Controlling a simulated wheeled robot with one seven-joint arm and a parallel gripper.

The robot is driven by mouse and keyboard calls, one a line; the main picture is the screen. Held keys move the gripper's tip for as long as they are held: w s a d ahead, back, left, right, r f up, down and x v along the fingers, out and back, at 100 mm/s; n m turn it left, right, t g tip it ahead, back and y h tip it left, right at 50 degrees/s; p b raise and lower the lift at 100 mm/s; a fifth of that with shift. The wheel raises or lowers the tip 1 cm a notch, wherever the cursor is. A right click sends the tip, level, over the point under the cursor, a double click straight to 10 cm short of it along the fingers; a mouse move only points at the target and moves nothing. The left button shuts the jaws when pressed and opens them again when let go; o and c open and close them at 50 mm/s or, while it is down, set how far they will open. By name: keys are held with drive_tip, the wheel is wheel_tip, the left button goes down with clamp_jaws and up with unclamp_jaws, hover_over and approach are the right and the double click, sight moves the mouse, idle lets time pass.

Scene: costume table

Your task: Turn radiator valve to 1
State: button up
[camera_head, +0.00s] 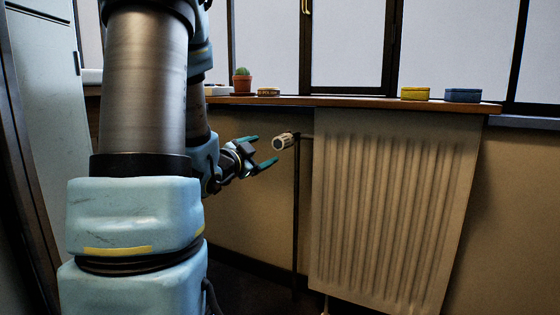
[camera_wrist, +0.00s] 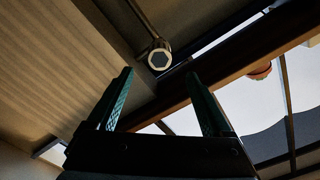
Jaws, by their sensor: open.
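The radiator valve (camera_head: 284,141) is a pale ribbed knob on a pipe at the upper left corner of the radiator (camera_head: 385,210). Its end face shows as a dark disc with a light rim in the wrist view (camera_wrist: 159,58). My gripper (camera_head: 268,150) has two green fingers spread apart, just left of the valve in the head view. In the wrist view my gripper (camera_wrist: 158,85) is open, with the valve beyond the gap between the fingertips. The fingers appear apart from the valve. No number on the valve can be read.
A wooden sill (camera_head: 350,102) runs above the radiator and valve. On it stand a potted cactus (camera_head: 242,81), a small tin (camera_head: 268,92), a yellow box (camera_head: 415,93) and a blue box (camera_head: 462,95). A dark vertical pipe (camera_head: 296,220) runs below the valve.

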sight(278, 145)
drive_tip(key=b+x, duration=0.2)
drive_tip(key=x, duration=0.8)
drive_tip(key=shift+w+d, duration=0.25)
drive_tip(key=shift+w, duration=0.1)
drive_tip(key=shift+c, duration=0.4)
clamp_jaws()
drive_tip(key=shift+r+n+p, duration=0.1)
drive_tip(key=shift+n+p, duration=0.2)
drive_tip(key=n+p, duration=0.3)
drive_tip(key=n, duration=0.2)
drive_tip(key=shift+n, duration=0.3)
drive_tip(key=n+p, duration=0.3)
drive_tip(key=n, duration=0.2)
drive_tip(key=shift+s, duration=0.1)
drive_tip(key=shift+n+p, duration=0.3)
